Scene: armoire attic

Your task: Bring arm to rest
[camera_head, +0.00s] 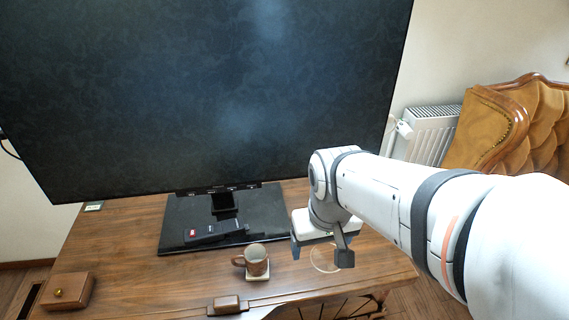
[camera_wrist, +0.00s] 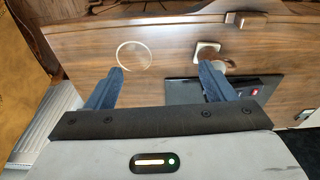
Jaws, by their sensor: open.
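My gripper (camera_head: 322,252) hangs from my arm, which reaches in from the right over the right part of the wooden table (camera_head: 130,235). In the wrist view my gripper (camera_wrist: 163,80) shows two dark blue fingers spread wide with nothing between them.
A large dark television (camera_head: 200,90) stands on a black base (camera_head: 175,236), with a remote (camera_head: 215,233) on it. A small wooden box (camera_head: 68,291) sits at the left. A tufted leather seat (camera_head: 535,125) and a white radiator (camera_head: 430,135) are at the right.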

